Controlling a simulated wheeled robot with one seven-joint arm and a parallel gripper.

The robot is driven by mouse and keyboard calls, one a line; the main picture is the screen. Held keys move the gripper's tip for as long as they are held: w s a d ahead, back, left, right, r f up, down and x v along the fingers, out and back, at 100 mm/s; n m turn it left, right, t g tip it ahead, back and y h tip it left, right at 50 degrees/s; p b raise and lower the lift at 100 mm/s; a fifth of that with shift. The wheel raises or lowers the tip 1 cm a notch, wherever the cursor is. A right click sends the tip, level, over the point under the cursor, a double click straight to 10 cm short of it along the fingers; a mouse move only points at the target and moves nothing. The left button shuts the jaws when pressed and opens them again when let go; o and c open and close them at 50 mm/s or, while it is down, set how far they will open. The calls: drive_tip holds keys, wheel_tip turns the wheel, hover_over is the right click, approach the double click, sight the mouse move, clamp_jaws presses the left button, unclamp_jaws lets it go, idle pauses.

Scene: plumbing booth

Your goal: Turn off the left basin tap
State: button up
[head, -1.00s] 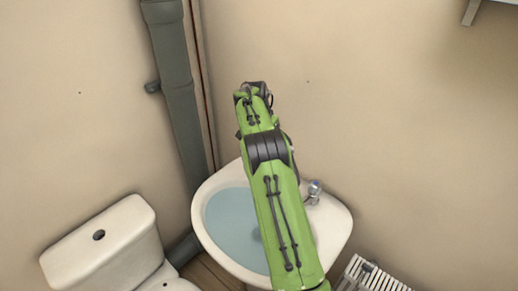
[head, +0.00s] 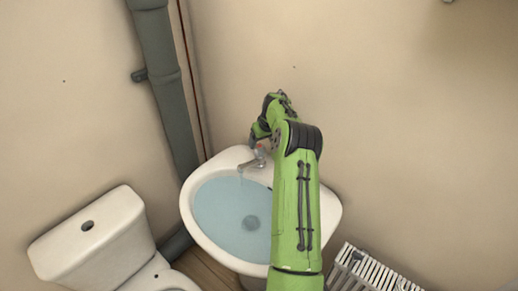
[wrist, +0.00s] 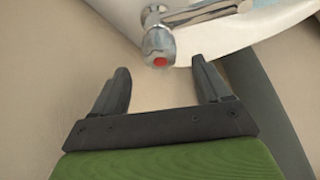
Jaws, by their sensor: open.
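The left basin tap (head: 253,161) is chrome and stands at the back rim of the white basin (head: 190,217). Its spout points over the bowl, and a faint streak below it may be running water. In the wrist view the tap (wrist: 158,40) shows a red dot on its end, with the spout running off to the right. My gripper (wrist: 160,64) is open and empty. Its two dark fingertips lie to either side of the red-dotted end, a little short of it in the picture. In the head view my arm hides the right tap and most of the gripper.
Blue water (head: 222,208) stands in the basin, with a dark round spot at the drain. A grey pipe (head: 165,85) runs down the wall at left. A toilet (head: 95,240) is at lower left and a white radiator (head: 372,270) at lower right.

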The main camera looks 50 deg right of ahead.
sight(260, 147)
drive_tip(key=x, duration=0.5)
drive_tip(key=shift+w+d+f, duration=0.1)
drive_tip(key=shift+f, duration=0.25)
drive_tip(key=c, duration=1)
